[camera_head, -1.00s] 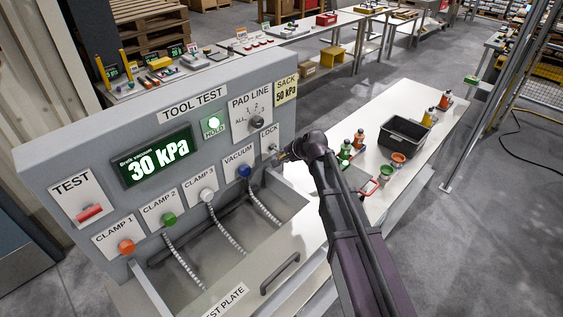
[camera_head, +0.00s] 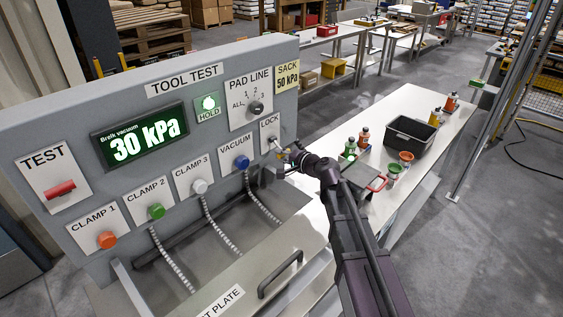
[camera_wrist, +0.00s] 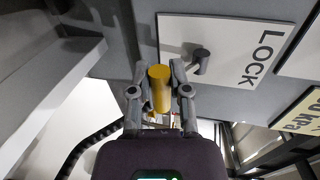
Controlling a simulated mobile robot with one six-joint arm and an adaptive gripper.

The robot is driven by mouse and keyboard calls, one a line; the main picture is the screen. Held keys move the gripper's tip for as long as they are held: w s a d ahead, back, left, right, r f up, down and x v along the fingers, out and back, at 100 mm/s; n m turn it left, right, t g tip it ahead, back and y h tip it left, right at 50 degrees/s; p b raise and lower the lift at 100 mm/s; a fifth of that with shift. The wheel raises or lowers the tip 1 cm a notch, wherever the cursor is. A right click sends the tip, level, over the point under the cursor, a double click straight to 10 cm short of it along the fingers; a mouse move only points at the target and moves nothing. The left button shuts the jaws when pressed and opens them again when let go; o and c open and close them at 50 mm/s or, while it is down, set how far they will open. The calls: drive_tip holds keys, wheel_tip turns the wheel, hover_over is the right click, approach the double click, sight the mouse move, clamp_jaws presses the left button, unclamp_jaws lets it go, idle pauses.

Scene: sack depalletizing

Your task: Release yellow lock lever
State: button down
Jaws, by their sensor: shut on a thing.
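The yellow lock lever (camera_wrist: 160,88) shows in the wrist view as an upright yellow cylinder. It stands in front of the white LOCK plate (camera_wrist: 262,62), below and left of the plate's dark grey pivot (camera_wrist: 202,60). My gripper (camera_wrist: 161,98) is shut on the yellow lever, one finger on each side of it. In the head view my gripper (camera_head: 288,154) is at the LOCK plate (camera_head: 270,128) on the panel's right end. The lever is small there and its exact angle is hard to tell.
The blue VACUUM knob (camera_head: 242,162) is close left of my gripper. A table at the right carries a dark bin (camera_head: 411,138) and several bottles.

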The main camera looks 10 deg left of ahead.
drive_tip(key=shift+a+f+y+b, duration=0.1)
drive_tip(key=shift+y+b, duration=0.2)
drive_tip(key=shift+b, duration=0.1)
drive_tip(key=c, duration=0.6)
unclamp_jaws()
drive_tip(key=shift+o, duration=0.2)
drive_tip(key=shift+r+p, duration=0.25)
drive_tip(key=shift+p, duration=0.4)
